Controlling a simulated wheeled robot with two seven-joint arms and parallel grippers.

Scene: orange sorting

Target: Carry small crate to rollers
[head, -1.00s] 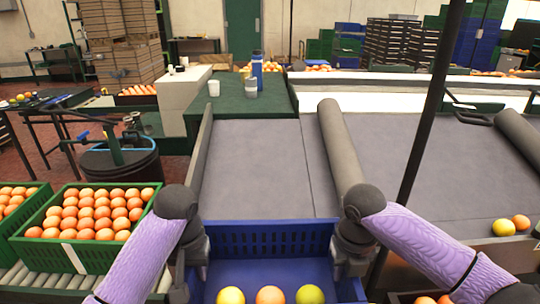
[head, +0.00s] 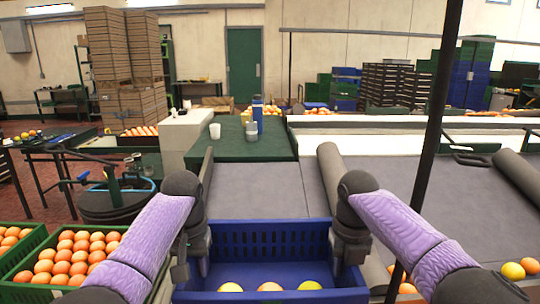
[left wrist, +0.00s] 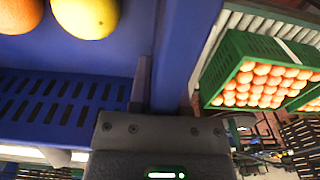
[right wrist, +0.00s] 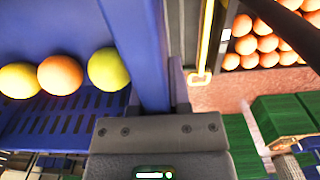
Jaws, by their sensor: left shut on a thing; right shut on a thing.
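The small blue crate (head: 270,238) is in the lower middle of the head view, with a few yellow and orange fruits inside. My left gripper (head: 192,262) is shut on its left wall, and my right gripper (head: 346,258) is shut on its right wall. The left wrist view shows the crate's slotted wall (left wrist: 60,108) and fruit beside the gripper. The right wrist view shows its blue rim (right wrist: 135,50) and three fruits. Rollers (left wrist: 270,22) show in the left wrist view beside a green crate. What is beneath the blue crate is hidden.
A green crate full of oranges (head: 60,292) stands at the lower left. A grey sloped surface (head: 255,190) lies beyond the blue crate, with a padded roll (head: 328,170) along it. A dark pole (head: 432,140) rises at the right. More oranges (right wrist: 262,45) lie right of my right gripper.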

